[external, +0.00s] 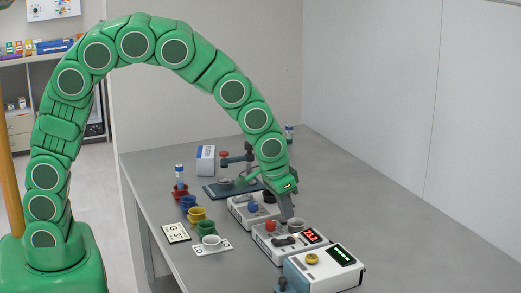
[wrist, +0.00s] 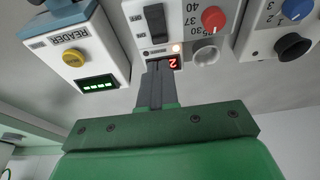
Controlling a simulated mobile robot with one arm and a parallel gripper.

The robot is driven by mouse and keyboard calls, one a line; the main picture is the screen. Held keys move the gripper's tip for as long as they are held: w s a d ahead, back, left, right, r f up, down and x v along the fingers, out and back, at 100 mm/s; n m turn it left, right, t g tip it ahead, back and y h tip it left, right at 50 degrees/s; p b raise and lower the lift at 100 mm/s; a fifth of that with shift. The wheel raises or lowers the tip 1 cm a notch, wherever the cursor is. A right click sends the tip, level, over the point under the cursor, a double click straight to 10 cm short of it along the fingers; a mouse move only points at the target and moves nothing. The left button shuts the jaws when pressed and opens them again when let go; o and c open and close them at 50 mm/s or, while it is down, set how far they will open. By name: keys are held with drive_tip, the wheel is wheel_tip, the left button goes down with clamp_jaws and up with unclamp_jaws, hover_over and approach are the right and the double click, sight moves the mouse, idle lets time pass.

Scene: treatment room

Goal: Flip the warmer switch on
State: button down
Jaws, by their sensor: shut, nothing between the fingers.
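The warmer (external: 283,256) is the white box in the middle of the row, with a red knob (external: 270,226), a black switch (external: 285,241) and a lit red display (external: 312,236). In the wrist view the dark rocker switch (wrist: 155,22) stands left of the red knob (wrist: 213,19), which has a 30, 37, 40 scale. A small lamp (wrist: 175,48) glows near the red display (wrist: 173,63). My gripper (external: 288,214) is shut and empty above the warmer. In the wrist view its fingertips (wrist: 158,66) reach over the display end; contact is unclear. I cannot tell which way the switch is tipped.
The reader (external: 325,270), with a yellow button and green display, stands close in front. A box with a blue knob (external: 253,208) stands behind. Coloured cups (external: 196,215) and number cards (external: 213,248) lie left. The table's right side is clear.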

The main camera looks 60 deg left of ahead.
wheel_tip(320, 180, up, 8)
drive_tip(key=shift+s, duration=0.25)
drive_tip(key=shift+s+a, duration=0.1)
drive_tip(key=s+a+r+g, duration=0.1)
drive_tip(key=s+a+r, duration=0.1)
drive_tip(key=s+a, duration=0.6)
drive_tip(key=s+a+r+g, duration=0.1)
drive_tip(key=s+a+r, duration=0.2)
drive_tip(key=s, duration=0.8)
drive_tip(key=s+a+g, duration=0.1)
drive_tip(key=s+a, duration=0.1)
drive_tip(key=s, duration=0.9)
drive_tip(key=s+a+g, duration=0.2)
drive_tip(key=s, duration=0.8)
drive_tip(key=shift+s+f, duration=0.15)
drive_tip(key=shift+s, duration=0.2)
drive_tip(key=shift+a, duration=0.1)
